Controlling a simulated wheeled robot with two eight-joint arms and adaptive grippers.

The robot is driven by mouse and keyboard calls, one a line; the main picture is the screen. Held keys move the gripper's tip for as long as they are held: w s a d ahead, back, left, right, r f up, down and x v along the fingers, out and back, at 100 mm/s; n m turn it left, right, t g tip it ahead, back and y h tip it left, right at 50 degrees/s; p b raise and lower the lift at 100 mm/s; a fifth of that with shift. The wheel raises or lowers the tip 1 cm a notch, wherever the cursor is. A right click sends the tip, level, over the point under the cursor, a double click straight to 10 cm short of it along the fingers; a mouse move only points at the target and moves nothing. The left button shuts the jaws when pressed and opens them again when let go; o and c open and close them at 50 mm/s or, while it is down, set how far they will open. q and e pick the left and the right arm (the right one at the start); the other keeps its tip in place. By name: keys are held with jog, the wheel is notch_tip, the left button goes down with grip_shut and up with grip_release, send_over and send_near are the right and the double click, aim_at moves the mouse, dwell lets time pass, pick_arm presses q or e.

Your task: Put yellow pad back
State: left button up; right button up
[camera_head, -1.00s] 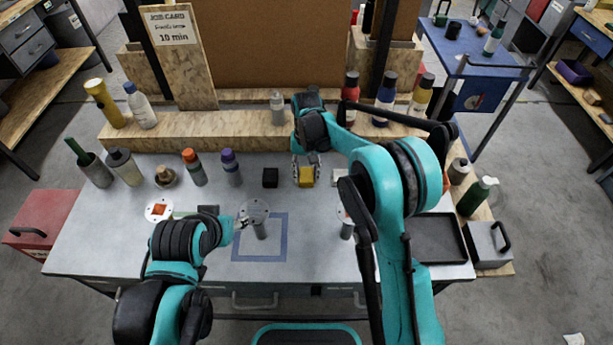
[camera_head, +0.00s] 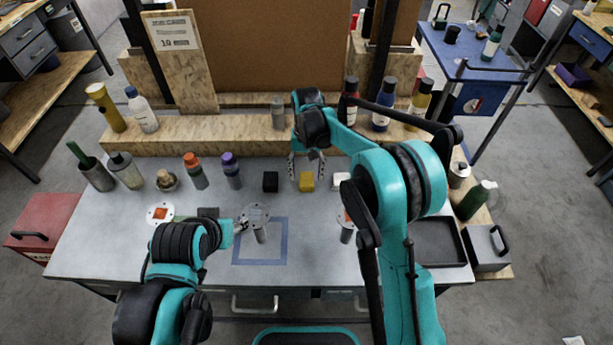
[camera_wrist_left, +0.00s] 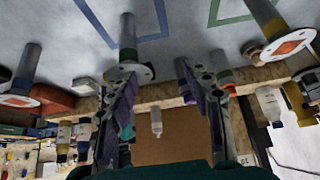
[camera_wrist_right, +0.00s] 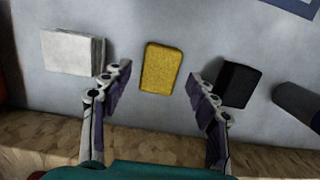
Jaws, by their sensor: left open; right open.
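The yellow pad (camera_head: 306,182) lies flat on the grey tabletop, between a black pad (camera_head: 270,181) and a white pad (camera_head: 340,180). My right gripper (camera_head: 306,166) is open and empty above and behind it. In the right wrist view the yellow pad (camera_wrist_right: 161,67) lies in line with the gap between the open fingers (camera_wrist_right: 158,75), not gripped. My left gripper (camera_head: 241,226) is open beside a grey post with a round plate on top (camera_head: 257,214). In the left wrist view, the left fingers (camera_wrist_left: 158,75) are apart, with a plate-topped post (camera_wrist_left: 128,50) near one fingertip.
A blue square outline (camera_head: 280,240) is marked on the tabletop around the post. Several bottles stand at the back left, and others on the wooden ledge (camera_head: 205,139). A dark tray (camera_head: 437,242) lies at the right. My right arm hides part of the table.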

aim_at(307, 175)
notch_tip(307, 175, up, 9)
jog(key=w+p, duration=0.1)
jog(key=p, duration=0.1)
jog(key=s+d+r+t, duration=0.2)
jog(key=s+d+r, duration=0.2)
jog(key=d+r, duration=0.15)
jog(key=s+d+t, duration=0.3)
jog(key=s+d, duration=0.3)
jog(key=s, duration=0.4)
jog(key=s+d+t, duration=0.3)
jog(key=s+d, duration=0.3)
jog(key=s, duration=0.5)
jog(key=shift+d+t, duration=0.2)
jog(key=shift+t, duration=0.1)
jog(key=shift+f+b, duration=0.7)
jog(key=shift+f, duration=0.05)
